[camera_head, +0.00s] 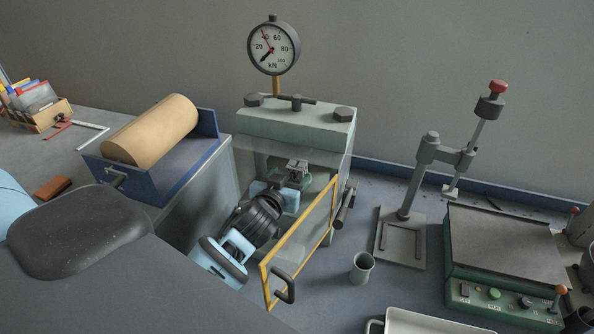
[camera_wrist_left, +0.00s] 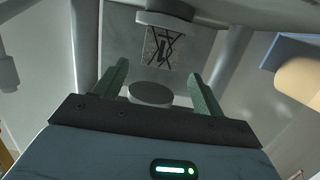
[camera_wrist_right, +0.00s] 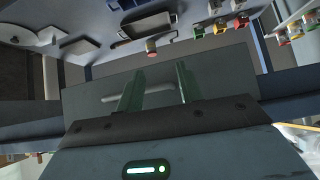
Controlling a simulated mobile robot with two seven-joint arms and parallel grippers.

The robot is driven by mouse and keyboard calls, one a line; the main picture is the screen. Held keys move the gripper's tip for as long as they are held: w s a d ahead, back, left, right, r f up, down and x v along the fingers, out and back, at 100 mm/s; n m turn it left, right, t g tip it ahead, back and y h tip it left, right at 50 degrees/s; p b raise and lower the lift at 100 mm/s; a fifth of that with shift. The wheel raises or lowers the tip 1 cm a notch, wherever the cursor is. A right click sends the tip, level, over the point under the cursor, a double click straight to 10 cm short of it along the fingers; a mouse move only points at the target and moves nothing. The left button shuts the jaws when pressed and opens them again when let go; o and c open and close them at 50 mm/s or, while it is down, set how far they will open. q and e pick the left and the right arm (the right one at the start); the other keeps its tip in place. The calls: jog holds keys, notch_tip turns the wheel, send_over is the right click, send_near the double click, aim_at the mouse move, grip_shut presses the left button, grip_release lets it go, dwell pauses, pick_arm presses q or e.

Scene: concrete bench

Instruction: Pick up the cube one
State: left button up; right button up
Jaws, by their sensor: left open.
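A small grey cube (camera_wrist_left: 160,48) with dark crack-like lines on its face sits inside the press, between two round platens, in the left wrist view. In the head view the cube (camera_head: 298,165) is small and partly hidden by my gripper. My left gripper (camera_head: 296,181) reaches into the open front of the press (camera_head: 295,125). Its green fingers (camera_wrist_left: 159,70) are apart and empty, with the cube beyond their tips. My right gripper (camera_wrist_right: 160,68) shows only in its own wrist view, open and with nothing between the fingers.
The yellow-framed door (camera_head: 300,236) of the press stands open to the right of my left arm. A blue holder with a tan roll (camera_head: 150,130) is at the left. A cup (camera_head: 361,267), a white tray (camera_head: 430,322), a lever stand (camera_head: 405,215) and a green-based device (camera_head: 505,260) are at the right.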

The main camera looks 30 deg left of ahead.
aim_at(294, 171)
pick_arm(q)
jog(key=shift+f+x, duration=0.1)
jog(key=shift+x, duration=1.15)
jog(key=shift+f+x, duration=0.15)
jog(key=shift+x, duration=1.15)
jog(key=shift+d, duration=0.1)
jog(key=c, duration=1.1)
jog(key=shift+c, duration=0.7)
jog(key=shift+r, duration=0.15)
